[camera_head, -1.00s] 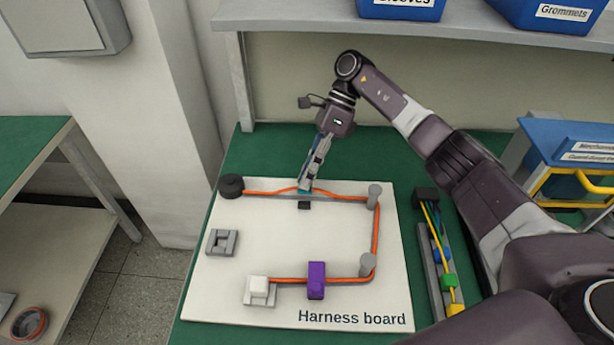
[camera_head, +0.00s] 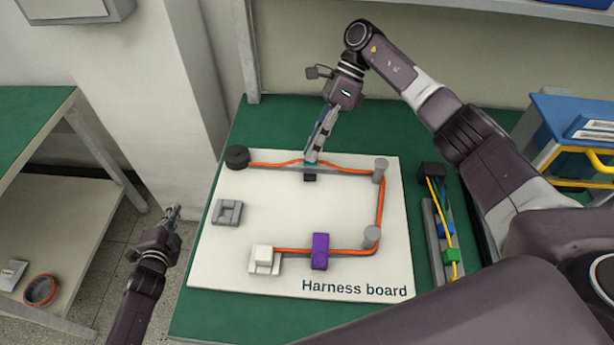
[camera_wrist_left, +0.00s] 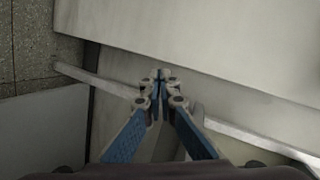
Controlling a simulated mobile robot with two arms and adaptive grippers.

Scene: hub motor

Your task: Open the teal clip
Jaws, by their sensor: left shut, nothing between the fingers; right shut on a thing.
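The teal clip (camera_head: 310,163) is at the top of the harness board (camera_head: 225,268), on the orange cable (camera_head: 345,169). The right gripper reaches down from behind and is shut on the clip. The cable bulges upward slightly around it. My left gripper (camera_head: 174,212) is shut and empty, left of the board and apart from it. In the left wrist view its fingertips (camera_wrist_left: 160,75) meet with nothing between them.
The board carries a black round post (camera_head: 237,157), grey posts (camera_head: 372,236), a purple clip (camera_head: 320,252), a white connector (camera_head: 264,254) and an empty grey holder (camera_head: 227,212). A rail with coloured parts (camera_head: 440,245) lies right of it. Green table shows behind the board.

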